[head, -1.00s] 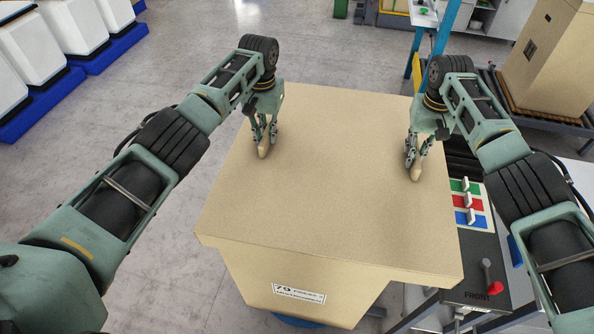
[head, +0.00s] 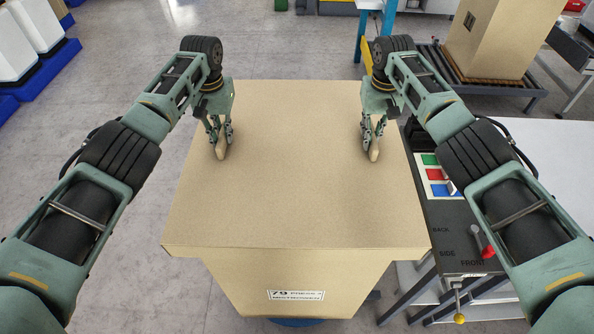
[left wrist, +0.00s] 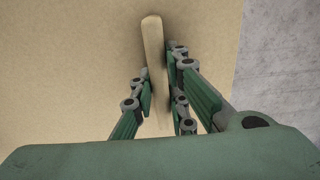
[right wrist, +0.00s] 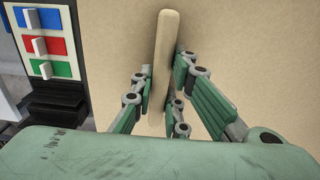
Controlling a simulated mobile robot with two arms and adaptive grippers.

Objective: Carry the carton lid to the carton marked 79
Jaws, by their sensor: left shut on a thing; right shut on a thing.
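The carton lid (head: 295,200) is a wide tan board with two raised grips on top. It lies over the top of the carton marked 79 (head: 240,280), whose white label shows on the front side below the lid's edge. My left gripper (head: 220,150) is shut on the lid's left grip, which shows in the left wrist view (left wrist: 153,50). My right gripper (head: 373,150) is shut on the right grip, seen in the right wrist view (right wrist: 165,45). Whether the lid touches the carton's rim all round is hidden.
A dark panel (head: 455,230) with green, red and blue switches and a red-knobbed lever stands close at the right. Another tall carton (head: 505,40) stands on a roller conveyor at the back right. White bins on blue bases (head: 40,75) are at the far left. Grey floor is clear at left.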

